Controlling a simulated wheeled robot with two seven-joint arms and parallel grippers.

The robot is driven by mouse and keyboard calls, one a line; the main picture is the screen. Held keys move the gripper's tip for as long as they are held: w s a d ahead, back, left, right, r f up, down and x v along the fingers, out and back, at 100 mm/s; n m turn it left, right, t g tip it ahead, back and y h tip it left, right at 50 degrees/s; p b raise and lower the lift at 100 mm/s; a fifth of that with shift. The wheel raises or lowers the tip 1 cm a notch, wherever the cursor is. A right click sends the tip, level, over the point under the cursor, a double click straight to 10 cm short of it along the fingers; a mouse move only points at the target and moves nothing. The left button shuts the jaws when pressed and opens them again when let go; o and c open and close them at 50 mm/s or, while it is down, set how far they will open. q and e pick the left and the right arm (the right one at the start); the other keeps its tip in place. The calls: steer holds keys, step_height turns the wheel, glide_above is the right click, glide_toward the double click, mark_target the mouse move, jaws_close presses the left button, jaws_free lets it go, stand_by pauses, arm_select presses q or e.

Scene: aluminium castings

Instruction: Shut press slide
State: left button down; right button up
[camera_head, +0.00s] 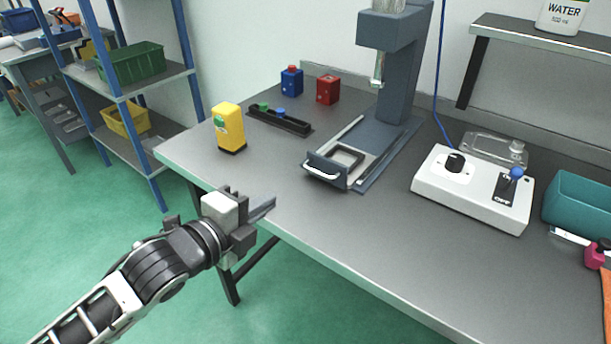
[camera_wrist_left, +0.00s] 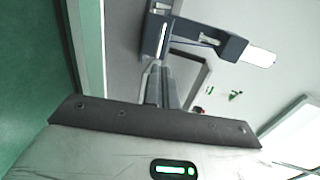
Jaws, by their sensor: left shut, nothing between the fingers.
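The press (camera_head: 392,75) stands at the back of the grey workbench. Its slide (camera_head: 347,160) is drawn out toward the bench's front, with a dark square frame and a white bar handle (camera_head: 322,171) on its front plate. In the left wrist view the slide's blue-grey front plate (camera_wrist_left: 228,45) and white handle (camera_wrist_left: 258,57) show beyond the fingers. My left gripper (camera_head: 268,205) is at the bench's front edge, left of and nearer than the handle, apart from it. Its fingers (camera_wrist_left: 163,75) are shut and empty. My right gripper is not in view.
A yellow container (camera_head: 229,128) stands left of the slide. A black rack (camera_head: 279,121) with small coloured parts lies behind it. A white control box (camera_head: 473,188) with knob and blue-topped lever sits right. The bench front (camera_head: 330,225) is clear.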

mark_target(315, 172)
arm_select(q)
steer(key=x, duration=1.1)
steer(key=shift+w+d+f+p, duration=0.1)
steer(key=shift+w+d+p, duration=0.1)
steer(key=shift+p, duration=0.15)
steer(key=shift+w+d+f, duration=0.2)
steer(key=shift+w+d, duration=0.05)
steer(key=shift+w, duration=0.2)
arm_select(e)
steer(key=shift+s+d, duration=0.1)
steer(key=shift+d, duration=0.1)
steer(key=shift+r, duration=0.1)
arm_select(q)
steer(key=shift+w, duration=0.1)
